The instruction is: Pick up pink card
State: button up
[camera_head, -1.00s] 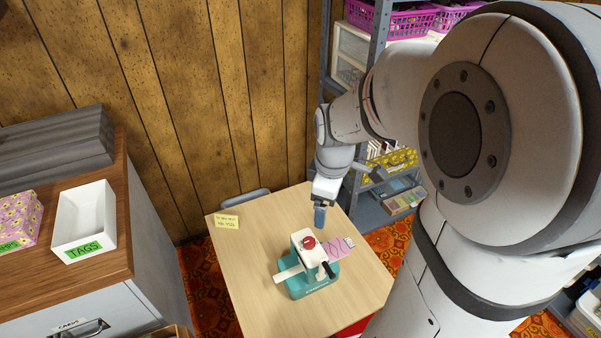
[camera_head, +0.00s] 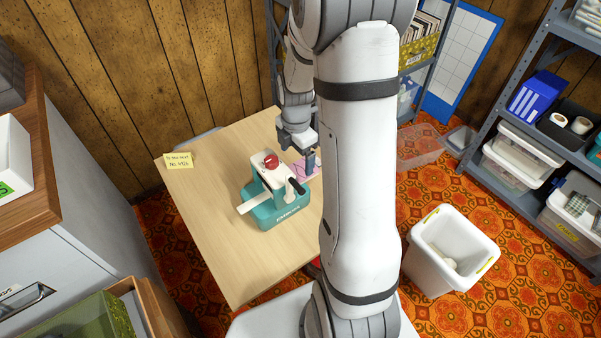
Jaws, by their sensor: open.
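The pink card (camera_head: 301,171) lies on the wooden table (camera_head: 215,240) and sticks out from the right side of a teal and white machine (camera_head: 275,197) with a red knob. My arm and gripper hide part of the card. My gripper (camera_head: 308,158) points down at the card's far end, just right of the machine, with its jaws open. I cannot tell whether a finger touches the card or the table.
A yellow note (camera_head: 179,160) lies at the table's far left corner. A wooden-topped cabinet (camera_head: 45,150) stands left. A white bin (camera_head: 450,250) and a grey shelf (camera_head: 530,80) stand right. The table's left and front are clear.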

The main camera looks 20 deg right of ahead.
aim_at(297, 172)
notch_tip(297, 172, down, 5)
jog(key=shift+r+b, duration=0.1)
jog(key=shift+b, duration=1.1)
jog(key=c, duration=1.1)
